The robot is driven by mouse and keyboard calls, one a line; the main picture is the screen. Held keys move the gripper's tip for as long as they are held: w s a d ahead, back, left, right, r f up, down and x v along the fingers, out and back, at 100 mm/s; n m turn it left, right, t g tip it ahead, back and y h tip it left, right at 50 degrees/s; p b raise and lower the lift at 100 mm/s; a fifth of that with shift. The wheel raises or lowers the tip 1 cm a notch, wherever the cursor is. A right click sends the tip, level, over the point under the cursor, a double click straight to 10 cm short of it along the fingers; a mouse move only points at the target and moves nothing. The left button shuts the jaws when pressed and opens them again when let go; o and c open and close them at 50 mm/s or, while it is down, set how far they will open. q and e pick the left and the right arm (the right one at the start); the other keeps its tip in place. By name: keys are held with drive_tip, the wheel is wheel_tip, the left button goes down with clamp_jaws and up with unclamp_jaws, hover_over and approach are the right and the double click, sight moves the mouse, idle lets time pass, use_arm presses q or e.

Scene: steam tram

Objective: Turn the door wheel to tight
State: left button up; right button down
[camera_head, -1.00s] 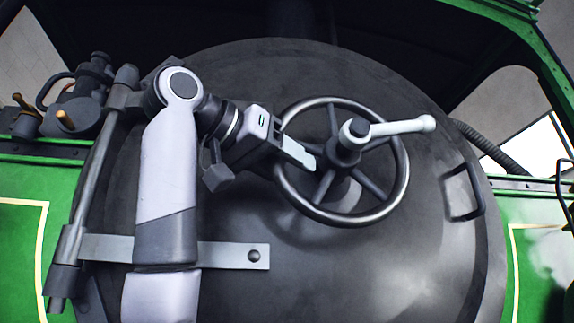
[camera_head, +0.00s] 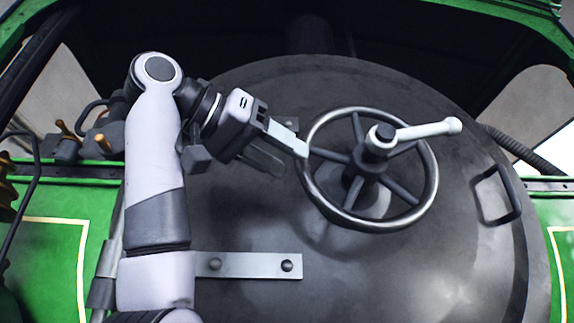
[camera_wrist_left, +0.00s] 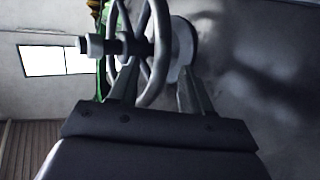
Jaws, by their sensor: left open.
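The door wheel (camera_head: 430,196) is a grey metal ring with several spokes, mounted at the middle of the round dark door (camera_head: 330,291). A pale handle (camera_head: 425,130) sticks out to the right from its hub. My left gripper (camera_head: 294,160) is open at the wheel's left rim, with one finger close to the rim; I cannot tell if it touches. In the left wrist view, the wheel rim (camera_wrist_left: 155,80) shows between the two open fingers, and the hub stands behind it. My right gripper is not in view.
A grab handle (camera_head: 497,195) sits on the door right of the wheel. A flat hinge strap (camera_head: 250,265) with bolts crosses the door at lower left. Green bodywork (camera_head: 55,250) and brass-tipped valves (camera_head: 65,140) lie at the left.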

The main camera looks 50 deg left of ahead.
sight(305, 174)
use_arm(q)
drive_tip(key=n+y, duration=0.1)
drive_tip(key=y, duration=0.1)
drive_tip(key=d+f+n+t+y, duration=0.1)
drive_tip(key=n+y, duration=0.2)
drive_tip(key=y, duration=0.1)
drive_tip(key=shift+d+f, duration=0.3)
drive_tip(key=shift+d, duration=0.1)
drive_tip(key=shift+w+d+f+n+y, duration=0.2)
drive_tip(key=shift+w+f+n+y, duration=0.05)
drive_tip(key=shift+n+y, duration=0.25)
drive_tip(key=p+x, duration=0.2)
drive_tip(key=x, duration=0.5)
drive_tip(key=shift+d, duration=0.1)
drive_tip(key=shift+s+r, duration=0.1)
clamp_jaws()
